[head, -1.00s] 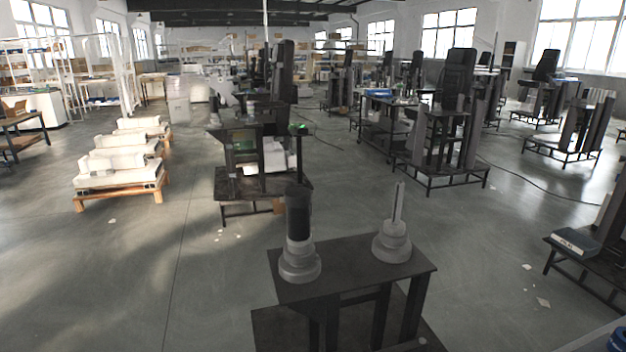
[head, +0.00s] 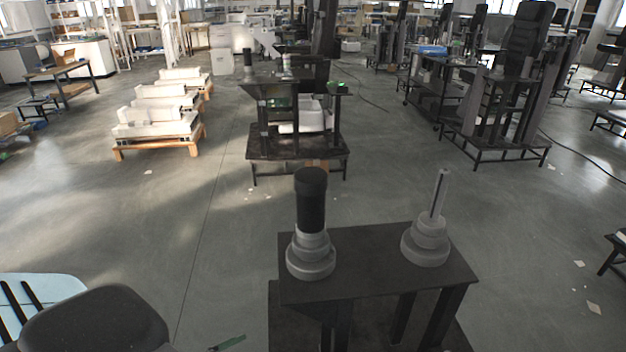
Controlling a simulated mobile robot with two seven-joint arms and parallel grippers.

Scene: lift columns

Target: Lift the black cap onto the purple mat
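A black cylinder (head: 311,199), which may be the black cap, sits upright on top of the left grey stepped column (head: 311,256). This column stands on a dark table (head: 375,275) in front of me. A second grey stepped column (head: 427,242) with a thin upright rod stands at the right of the same table. I see no purple mat in the head view. Neither of my grippers shows in the head view.
A dark rounded object (head: 95,322) and a light blue slotted surface (head: 62,287) are close at the bottom left. A dark workbench (head: 297,145) and wooden pallets with white blocks (head: 158,125) stand farther back. Open floor lies between.

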